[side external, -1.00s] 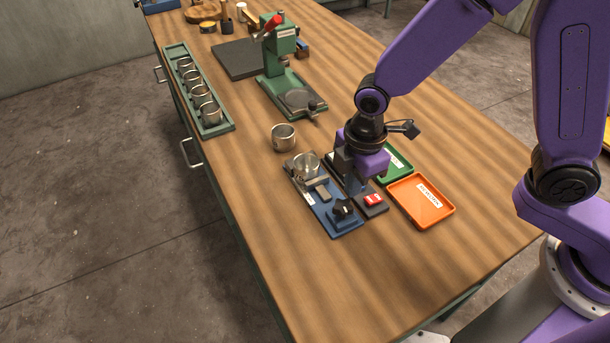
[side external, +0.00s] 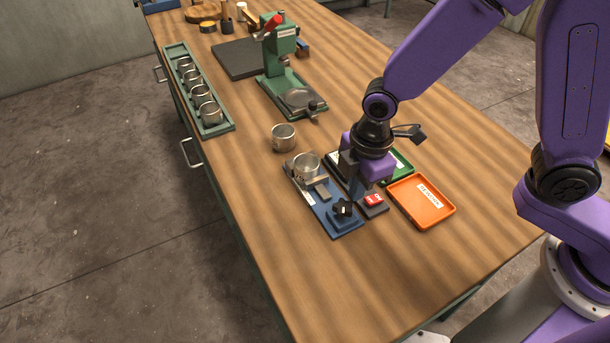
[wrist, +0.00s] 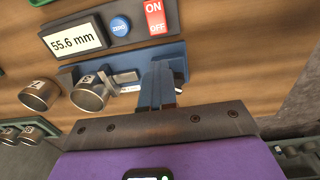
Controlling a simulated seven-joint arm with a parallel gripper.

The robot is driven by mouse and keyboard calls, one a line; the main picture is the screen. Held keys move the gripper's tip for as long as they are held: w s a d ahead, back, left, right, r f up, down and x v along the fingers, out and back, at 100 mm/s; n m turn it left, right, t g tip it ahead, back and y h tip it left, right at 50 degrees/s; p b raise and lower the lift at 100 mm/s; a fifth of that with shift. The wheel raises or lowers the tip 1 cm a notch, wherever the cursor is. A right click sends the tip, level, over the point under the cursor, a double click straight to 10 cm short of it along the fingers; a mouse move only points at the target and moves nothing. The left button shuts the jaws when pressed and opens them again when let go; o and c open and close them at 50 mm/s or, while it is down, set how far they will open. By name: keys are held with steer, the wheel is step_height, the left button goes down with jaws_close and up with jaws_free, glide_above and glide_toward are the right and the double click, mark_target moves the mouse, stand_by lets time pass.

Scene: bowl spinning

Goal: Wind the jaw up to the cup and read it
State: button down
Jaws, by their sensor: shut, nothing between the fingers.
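A blue gauge (side external: 322,207) stands on the bench with a steel cup (side external: 306,165) at its far end. This cup also shows in the wrist view (wrist: 90,92); a gap between jaw and cup is too small to judge. The black knob (side external: 342,207) is at the near end, mostly hidden behind my fingers in the wrist view. My gripper (side external: 357,196) is shut and empty, just right of the knob and apparently above the bench; contact cannot be told. The display (wrist: 74,39) reads 55.6 mm, beside the blue ZERO button (wrist: 119,27) and red ON/OFF switch (wrist: 156,17).
A loose steel cup (side external: 283,137) stands just beyond the gauge. An orange tray (side external: 422,201) and a green tray (side external: 404,167) lie to the right. A green press (side external: 280,75) and a rack (side external: 229,127) of several cups stand farther back. The bench front is clear.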

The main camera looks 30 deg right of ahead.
steer(key=shift+s+d+f+n+g+h, duration=0.15)
steer(key=shift+s+f, duration=0.15)
steer(key=shift+s, duration=0.35)
steer(key=shift+s+f+n+g+h, duration=0.15)
steer(key=shift+s+f, duration=0.15)
steer(key=shift+s, duration=0.35)
steer(key=shift+d, duration=0.25)
step_height(320, 180, up, 6)
steer(key=shift+w+r, duration=0.15)
steer(key=shift+w, duration=0.15)
steer(key=shift+w, duration=0.1)
